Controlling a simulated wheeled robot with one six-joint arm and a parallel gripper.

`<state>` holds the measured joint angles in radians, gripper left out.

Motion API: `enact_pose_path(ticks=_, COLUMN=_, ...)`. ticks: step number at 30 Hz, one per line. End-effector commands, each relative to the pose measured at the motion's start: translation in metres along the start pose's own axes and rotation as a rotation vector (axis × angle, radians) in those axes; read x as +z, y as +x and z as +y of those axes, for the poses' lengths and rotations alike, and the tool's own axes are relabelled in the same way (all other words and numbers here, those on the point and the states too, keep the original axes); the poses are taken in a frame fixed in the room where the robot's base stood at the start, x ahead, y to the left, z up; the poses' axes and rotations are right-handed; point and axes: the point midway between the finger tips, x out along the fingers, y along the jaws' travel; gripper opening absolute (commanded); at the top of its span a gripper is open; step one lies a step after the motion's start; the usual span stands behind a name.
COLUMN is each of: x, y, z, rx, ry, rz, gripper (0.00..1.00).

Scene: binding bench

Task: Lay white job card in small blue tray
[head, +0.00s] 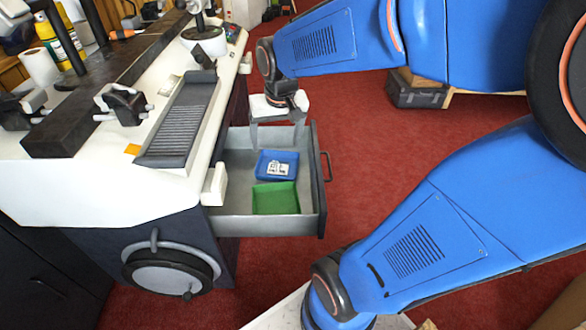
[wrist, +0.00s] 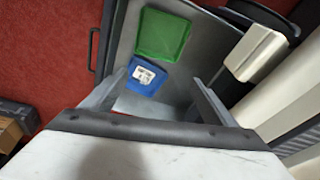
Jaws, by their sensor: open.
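The small blue tray (head: 263,158) sits in an open grey drawer, and it also shows in the wrist view (wrist: 145,88). The white job card (head: 278,168) with dark print lies inside the blue tray; in the wrist view the card (wrist: 144,75) shows between my finger lines. My gripper (head: 278,143) is open and empty above the far part of the drawer, apart from the card. In the wrist view its two fingers (wrist: 158,90) stand either side of the blue tray.
A green tray (head: 275,198) sits in front of the blue one in the drawer (head: 235,212). The drawer's front with its handle (head: 326,167) faces right. The white bench (head: 90,185) stands left, with a grey ribbed tray (head: 180,122).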

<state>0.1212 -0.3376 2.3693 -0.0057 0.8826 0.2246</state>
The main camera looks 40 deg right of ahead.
Motion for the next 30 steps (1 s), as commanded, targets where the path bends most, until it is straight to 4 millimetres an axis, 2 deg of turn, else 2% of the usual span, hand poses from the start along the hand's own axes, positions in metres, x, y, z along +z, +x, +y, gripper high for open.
enact_pose_path(ticks=3, x=0.027, y=-0.019, z=-0.003, rx=-0.014, ry=-0.063, rz=0.037, gripper=0.8)
enact_pose_path(ticks=9, x=0.071, y=-0.042, z=-0.003, rx=-0.034, ry=-0.169, rz=0.092, gripper=0.8)
enact_pose_path(ticks=18, x=0.126, y=-0.059, z=0.001, rx=-0.058, ry=-0.302, rz=0.164, gripper=0.8)
enact_pose_path(ticks=24, x=0.14, y=-0.061, z=0.003, rx=-0.063, ry=-0.337, rz=0.182, gripper=0.8)
enact_pose_path(ticks=30, x=0.141, y=-0.061, z=0.003, rx=-0.063, ry=-0.34, rz=0.182, gripper=0.8)
